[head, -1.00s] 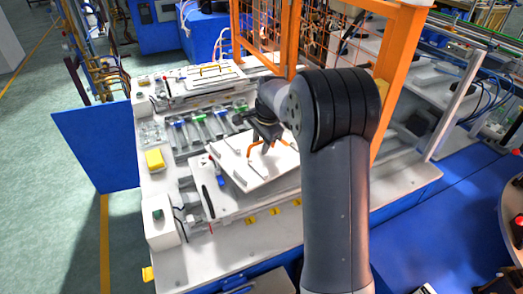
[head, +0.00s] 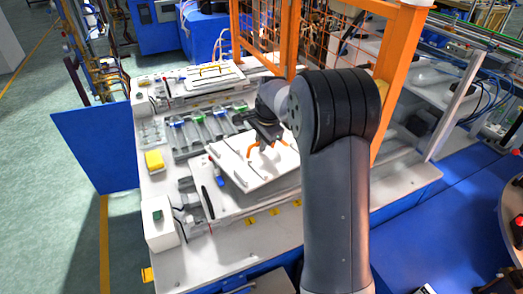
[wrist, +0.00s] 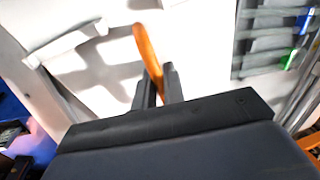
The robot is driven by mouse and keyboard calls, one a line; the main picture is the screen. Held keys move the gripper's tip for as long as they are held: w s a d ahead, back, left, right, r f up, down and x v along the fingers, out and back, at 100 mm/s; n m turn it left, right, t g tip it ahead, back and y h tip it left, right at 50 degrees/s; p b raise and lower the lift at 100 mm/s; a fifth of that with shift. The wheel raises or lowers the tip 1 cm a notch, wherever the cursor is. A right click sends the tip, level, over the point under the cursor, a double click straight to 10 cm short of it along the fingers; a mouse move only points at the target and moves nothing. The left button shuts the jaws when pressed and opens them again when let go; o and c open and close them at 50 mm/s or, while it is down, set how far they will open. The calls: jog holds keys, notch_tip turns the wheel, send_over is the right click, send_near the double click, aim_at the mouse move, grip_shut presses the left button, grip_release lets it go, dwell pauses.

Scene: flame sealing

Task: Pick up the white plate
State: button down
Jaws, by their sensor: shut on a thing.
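The white plate (head: 232,162) is at the middle of the workbench in the head view, set askew over a white fixture base. An orange handle (head: 252,149) stands on its top. My gripper (head: 268,143) is over the plate, partly hidden by its own wrist. In the wrist view, the two dark fingers (wrist: 158,86) are shut on the orange handle (wrist: 146,47), with the white plate (wrist: 115,60) behind it. Whether the plate is clear of the base is hard to tell.
The white fixture base (head: 228,208) shows below the plate. An orange mesh frame (head: 398,60) stands close behind on the right. Another white plate (head: 212,77) lies at the back.

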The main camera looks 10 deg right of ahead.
aim_at(269, 156)
jog(key=shift+r, duration=0.1)
jog(key=v, duration=0.2)
jog(key=w+b+v, duration=0.1)
jog(key=v, duration=0.2)
jog(key=b+v, duration=0.1)
jog(key=v, duration=0.2)
jog(key=shift+w+a+r, duration=0.35)
jog(key=shift+r, duration=0.05)
jog(key=shift+s+d+f+b, duration=0.1)
jog(key=shift+s+f+b, duration=0.1)
jog(key=shift+f+b, duration=0.1)
jog(key=f+m, duration=0.1)
jog(key=s+d+f+m+h+b, duration=0.1)
jog(key=f, duration=0.1)
jog(key=s+f+h+b, duration=0.1)
jog(key=f, duration=0.1)
jog(key=shift+d+f+m, duration=0.2)
jog(key=shift+d+m, duration=0.15)
jog(key=shift+m, duration=0.05)
jog(key=shift+s+b+x, duration=0.25)
jog(key=shift+b+x, duration=0.7)
jog(key=shift+x, duration=0.15)
jog(key=shift+s+b+x, duration=0.2)
jog(key=shift+b+x, duration=0.7)
jog(key=shift+x, duration=0.25)
jog(key=shift+a+f, duration=0.2)
jog(key=shift+f, duration=0.1)
jog(key=c, duration=1.4)
grip_release()
jog(key=shift+s, duration=0.1)
